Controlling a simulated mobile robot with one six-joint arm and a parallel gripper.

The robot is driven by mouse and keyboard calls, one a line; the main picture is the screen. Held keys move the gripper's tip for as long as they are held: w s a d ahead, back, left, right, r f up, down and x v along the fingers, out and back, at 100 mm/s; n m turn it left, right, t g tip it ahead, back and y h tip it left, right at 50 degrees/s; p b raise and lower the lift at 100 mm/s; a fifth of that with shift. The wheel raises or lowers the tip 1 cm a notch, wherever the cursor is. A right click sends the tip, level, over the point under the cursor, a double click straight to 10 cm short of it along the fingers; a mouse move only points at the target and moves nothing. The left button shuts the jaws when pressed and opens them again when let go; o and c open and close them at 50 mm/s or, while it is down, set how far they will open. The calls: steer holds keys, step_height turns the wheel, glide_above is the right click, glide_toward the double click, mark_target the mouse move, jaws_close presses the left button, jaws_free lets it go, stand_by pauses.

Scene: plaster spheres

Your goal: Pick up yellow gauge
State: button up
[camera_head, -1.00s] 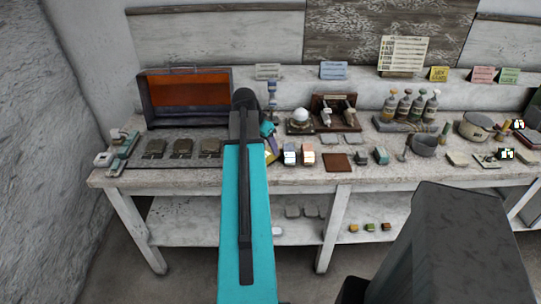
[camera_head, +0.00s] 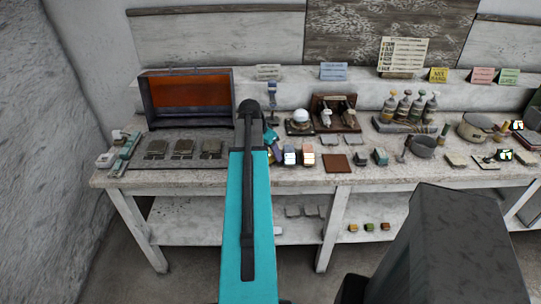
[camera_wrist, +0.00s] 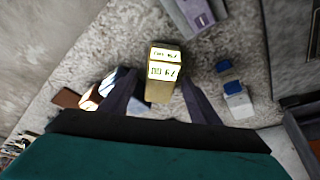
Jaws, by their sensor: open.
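The yellow gauge (camera_wrist: 163,72) is a small upright block with a pale, lit face bearing dark marks. In the wrist view it stands between the two fingers of my gripper (camera_wrist: 157,82), which are apart, with a visible gap on the right side. In the head view only a sliver of the yellow gauge (camera_head: 274,158) shows beside my arm. My gripper (camera_head: 271,137) is mostly hidden there behind my arm, over the bench top. I cannot tell whether either finger touches the gauge.
A blue-and-white gauge (camera_head: 289,155) and an orange-and-white one (camera_head: 308,156) stand just right of the yellow one. A blue-topped block (camera_wrist: 238,103) lies right of my fingers in the wrist view. An open case (camera_head: 187,97) stands at the back left of the bench (camera_head: 225,178).

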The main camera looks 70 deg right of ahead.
steer(key=shift+s+d+f, duration=0.1)
steer(key=shift+d+f, duration=0.05)
steer(key=shift+f, duration=0.35)
steer(key=shift+c, duration=0.2)
steer(key=c, duration=1.3)
steer(key=shift+r, duration=0.2)
steer(key=shift+r+b, duration=1.05)
steer(key=shift+r, duration=3.8)
